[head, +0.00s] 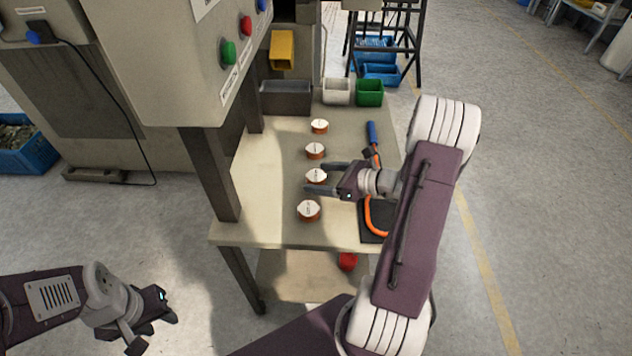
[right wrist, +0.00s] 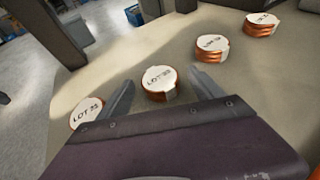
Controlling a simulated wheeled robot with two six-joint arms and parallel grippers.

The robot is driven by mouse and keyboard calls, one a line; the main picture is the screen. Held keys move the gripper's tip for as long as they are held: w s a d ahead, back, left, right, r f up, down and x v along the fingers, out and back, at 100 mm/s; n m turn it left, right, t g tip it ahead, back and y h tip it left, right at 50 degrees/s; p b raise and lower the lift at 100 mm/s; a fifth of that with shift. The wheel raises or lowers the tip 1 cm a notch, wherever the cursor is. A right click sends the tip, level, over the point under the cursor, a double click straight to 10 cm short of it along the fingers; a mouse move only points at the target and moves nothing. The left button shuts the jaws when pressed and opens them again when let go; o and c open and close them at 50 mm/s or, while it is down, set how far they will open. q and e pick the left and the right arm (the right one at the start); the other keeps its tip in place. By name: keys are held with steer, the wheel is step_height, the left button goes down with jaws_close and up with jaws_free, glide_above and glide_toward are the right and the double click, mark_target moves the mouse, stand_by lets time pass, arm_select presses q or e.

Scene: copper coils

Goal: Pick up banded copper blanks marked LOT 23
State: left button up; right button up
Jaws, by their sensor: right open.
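Several copper blanks with white round labels stand in a row on the table (head: 262,190). The nearest blank (head: 308,211) shows at the left in the right wrist view (right wrist: 87,112), its label reading LOT 2 and an unclear digit. My right gripper (head: 318,177) is open, its fingers either side of the second-nearest blank (head: 314,175). This blank also sits between the fingertips in the right wrist view (right wrist: 160,78); its label looks like LOT 23. The two farther blanks (head: 315,150) (head: 319,126) have labels too small to read.
A blue-handled tool (head: 372,134) and a black pad with an orange loop (head: 378,216) lie at the table's right side. Grey (head: 286,98), white (head: 336,91) and green (head: 369,92) bins stand at the back. A machine post (head: 208,165) rises at the left edge.

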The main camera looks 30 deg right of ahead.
mark_target(321, 177)
steer(key=shift+w+a+f, duration=0.1)
steer(key=shift+w+a, duration=0.05)
steer(key=shift+w, duration=0.05)
steer(key=c, duration=1.6)
steer(key=shift+c, duration=0.2)
step_height(321, 177, up, 5)
steer(key=p, duration=0.2)
steer(key=shift+p, duration=0.3)
steer(key=w+d+r+p, duration=0.3)
steer(key=w+d+r, duration=0.3)
steer(key=w+d, duration=0.2)
steer(key=shift+d+p, duration=0.3)
